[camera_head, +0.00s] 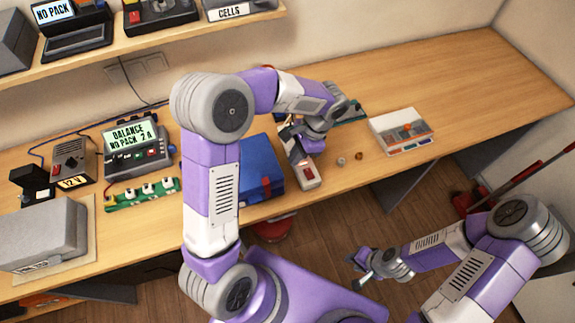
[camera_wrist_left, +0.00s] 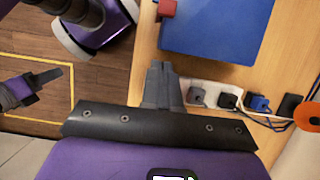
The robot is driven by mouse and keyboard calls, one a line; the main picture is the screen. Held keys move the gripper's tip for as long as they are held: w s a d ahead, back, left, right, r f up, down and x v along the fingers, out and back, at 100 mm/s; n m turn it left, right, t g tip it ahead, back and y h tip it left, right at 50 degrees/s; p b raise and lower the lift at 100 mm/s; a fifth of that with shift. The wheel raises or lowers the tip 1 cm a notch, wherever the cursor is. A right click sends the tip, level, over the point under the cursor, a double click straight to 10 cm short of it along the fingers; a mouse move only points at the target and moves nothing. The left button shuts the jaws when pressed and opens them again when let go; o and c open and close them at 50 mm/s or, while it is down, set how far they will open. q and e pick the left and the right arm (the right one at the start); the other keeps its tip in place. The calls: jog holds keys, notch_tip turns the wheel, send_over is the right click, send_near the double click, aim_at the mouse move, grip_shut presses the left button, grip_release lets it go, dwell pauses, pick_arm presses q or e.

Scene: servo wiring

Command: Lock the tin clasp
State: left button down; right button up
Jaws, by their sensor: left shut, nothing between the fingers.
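The blue tin (camera_head: 258,163) sits on the bench near its front edge, lid down. Its red clasp (camera_head: 266,187) is on the side facing the front edge; it also shows in the left wrist view (camera_wrist_left: 166,8). I cannot tell whether the clasp is locked. My left gripper (camera_head: 295,147) is over the white power strip, to the right of the tin and apart from the clasp. In the left wrist view its fingers (camera_wrist_left: 163,85) are shut and empty. My right gripper (camera_head: 357,270) hangs beyond the bench's front edge; its jaw opening is unclear.
The power strip (camera_head: 308,178) with plugs (camera_wrist_left: 228,101) lies right of the tin. A green board (camera_head: 140,194) and a balance charger (camera_head: 138,148) are to the left. A white box (camera_head: 401,130) stands to the right. The bench's far right is clear.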

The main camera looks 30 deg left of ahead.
pick_arm(q)
jog(key=v, duration=0.3)
jog(key=shift+w+r, duration=0.1)
jog(key=shift+r, duration=0.2)
jog(key=shift+d+f, duration=0.1)
jog(key=s+d+f+n+t+h, duration=0.2)
jog(key=s+d+f+n+h, duration=0.35)
jog(key=f, duration=0.85)
jog(key=s+d+f+n+t+h, duration=0.2)
jog(key=s+f+n, duration=0.4)
jog(key=s+f, duration=0.55)
notch_tip(320, 180, down, 13)
jog(key=w+b, duration=0.2)
jog(key=b, duration=0.8)
jog(key=shift+w+b, duration=0.3)
jog(key=shift+b, duration=0.1)
